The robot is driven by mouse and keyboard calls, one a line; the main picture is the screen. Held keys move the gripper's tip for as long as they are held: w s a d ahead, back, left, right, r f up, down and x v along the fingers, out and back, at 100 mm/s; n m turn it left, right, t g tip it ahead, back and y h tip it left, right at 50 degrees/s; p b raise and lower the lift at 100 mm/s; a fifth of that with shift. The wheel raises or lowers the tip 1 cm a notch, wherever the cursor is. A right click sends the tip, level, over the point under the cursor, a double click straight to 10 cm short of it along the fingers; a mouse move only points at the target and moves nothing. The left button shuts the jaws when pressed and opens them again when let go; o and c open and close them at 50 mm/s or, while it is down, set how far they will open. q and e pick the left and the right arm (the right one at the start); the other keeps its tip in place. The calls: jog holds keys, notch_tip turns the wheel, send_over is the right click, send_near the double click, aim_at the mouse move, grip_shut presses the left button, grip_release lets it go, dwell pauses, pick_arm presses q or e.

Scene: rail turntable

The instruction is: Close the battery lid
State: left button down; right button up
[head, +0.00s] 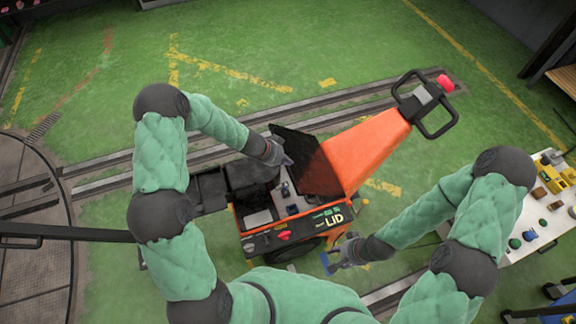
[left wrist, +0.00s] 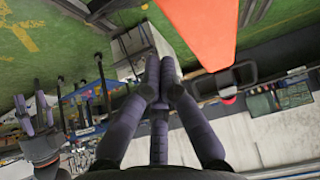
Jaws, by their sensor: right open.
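The orange rail cart (head: 262,240) stands in the middle of the head view. A black panel, which looks like the battery lid (head: 312,168), is raised at a tilt beside the orange tiller (head: 365,150). The tiller also shows in the left wrist view (left wrist: 205,25). My left gripper (head: 282,157) is at the lid's left side; I cannot tell whether it touches. Its fingers are drawn together with nothing visible between them in the left wrist view (left wrist: 162,72). My right gripper (head: 338,256) is open and empty, low beside the cart's front right.
The black-and-red tiller handle (head: 425,103) reaches toward the upper right. A white table (head: 510,215) with coloured parts stands at the right. Rails (head: 110,160) cross the floor beneath the cart. A round turntable (head: 35,240) lies at the left. The green floor behind is clear.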

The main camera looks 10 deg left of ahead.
pick_arm(q)
jog(key=b, duration=0.5)
send_over(293, 177)
jog(key=w+d, duration=0.2)
jog(key=f, duration=0.8)
jog(key=shift+s+d, duration=0.15)
jog(key=shift+s, duration=0.1)
jog(key=shift+s+a+f+b, duration=0.4)
jog(key=shift+a+f+b, duration=0.1)
jog(key=shift+a+f, duration=0.2)
jog(key=shift+s+a+f+b, duration=0.3)
jog(key=shift+a+f+b, duration=0.1)
jog(key=shift+f, duration=0.05)
pick_arm(e)
notch_tip(293, 177, down, 7)
jog(key=shift+f, duration=0.15)
pick_arm(q)
jog(key=shift+f, duration=0.1)
